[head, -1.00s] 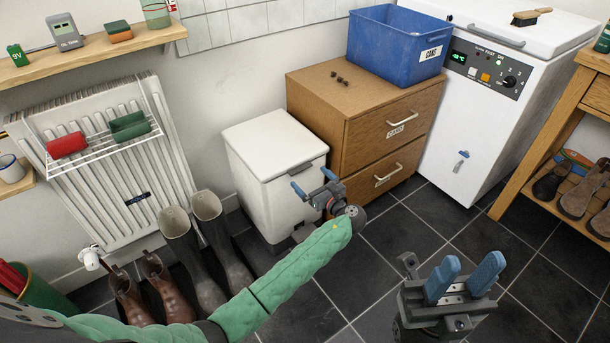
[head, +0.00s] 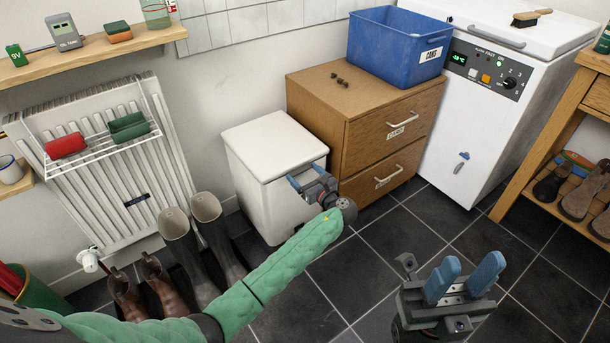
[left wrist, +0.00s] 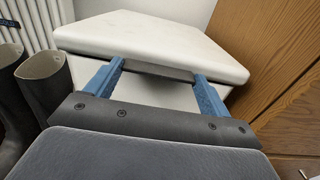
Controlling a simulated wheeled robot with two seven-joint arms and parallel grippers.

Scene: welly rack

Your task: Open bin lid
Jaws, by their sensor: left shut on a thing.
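The white bin (head: 262,205) stands against the wall, left of the wooden drawer unit. Its white lid (head: 272,142) lies flat and closed on top; it also shows in the left wrist view (left wrist: 150,35). A dark grey handle (left wrist: 158,70) runs along the lid's front edge. My left gripper (head: 306,175) is at that front edge, its blue fingers at the two ends of the handle and shut on it. The gripper hides the handle in the head view. My right gripper (head: 468,264) is open and empty above the floor, away from the bin.
The wooden drawer unit (head: 365,130) stands close on the bin's right, with a blue crate (head: 395,48) on it. Grey wellies (head: 205,240) and brown boots (head: 150,285) stand left of the bin. Tiled floor (head: 390,235) in front is clear.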

